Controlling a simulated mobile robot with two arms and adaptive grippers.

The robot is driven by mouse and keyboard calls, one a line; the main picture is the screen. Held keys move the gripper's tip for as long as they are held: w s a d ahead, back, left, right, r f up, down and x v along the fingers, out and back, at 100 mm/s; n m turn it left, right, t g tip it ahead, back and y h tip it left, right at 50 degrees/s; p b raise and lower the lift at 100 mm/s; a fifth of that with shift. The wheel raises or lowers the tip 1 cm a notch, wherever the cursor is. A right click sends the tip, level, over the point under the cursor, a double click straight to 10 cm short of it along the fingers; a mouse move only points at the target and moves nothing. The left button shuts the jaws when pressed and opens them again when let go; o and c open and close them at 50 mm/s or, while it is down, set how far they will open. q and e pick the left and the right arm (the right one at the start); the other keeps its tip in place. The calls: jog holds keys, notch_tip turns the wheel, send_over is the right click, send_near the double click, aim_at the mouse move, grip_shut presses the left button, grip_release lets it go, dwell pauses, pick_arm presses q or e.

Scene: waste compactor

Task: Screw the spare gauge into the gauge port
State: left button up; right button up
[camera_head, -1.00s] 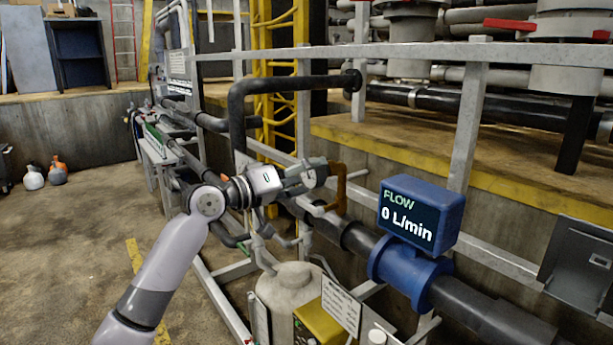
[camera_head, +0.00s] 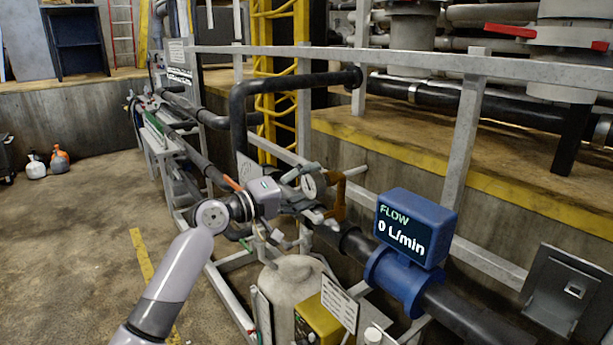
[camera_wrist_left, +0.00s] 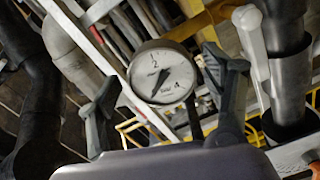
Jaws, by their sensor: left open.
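A round white-faced gauge (camera_head: 309,186) stands beside the brown fitting (camera_head: 337,195) on the pipework. In the left wrist view the gauge (camera_wrist_left: 162,74) shows its dial, with numbers and a dark needle, and a dark stem below it. My left gripper (camera_head: 312,194) is open around the gauge, one finger above and one below in the head view. In the left wrist view its fingers (camera_wrist_left: 168,100) stand on either side, with the gauge apparently beyond them. Whether the stem sits in the gauge port cannot be told. My right gripper is not in view.
A blue flow meter (camera_head: 415,228) reading 0 L/min sits on the dark pipe to the right. A pale tank (camera_head: 292,285) and a yellow box (camera_head: 322,322) stand below. A grey rail (camera_head: 400,58) and a bent black pipe (camera_head: 237,120) lie behind.

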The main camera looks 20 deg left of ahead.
pick_arm(q)
jog(key=n+p, duration=0.3)
jog(key=p, duration=0.2)
jog(key=shift+r+n+p, duration=0.15)
jog(key=shift+n+p, duration=0.2)
jog(key=shift+n, duration=0.05)
jog(key=shift+f+n+p, duration=0.25)
jog(key=shift+n+p, duration=0.35)
jog(key=shift+n, duration=0.1)
jog(key=n+p, duration=0.2)
jog(key=p, duration=0.1)
jog(key=n+p, duration=0.2)
jog(key=shift+r, duration=0.25)
jog(key=shift+f+n+p, duration=0.1)
jog(key=shift+n+p, duration=0.2)
jog(key=shift+p, duration=0.2)
jog(key=shift+f+n, duration=0.2)
jog(key=shift+n, duration=0.2)
jog(key=n, duration=0.5)
jog(key=shift+c, duration=0.4)
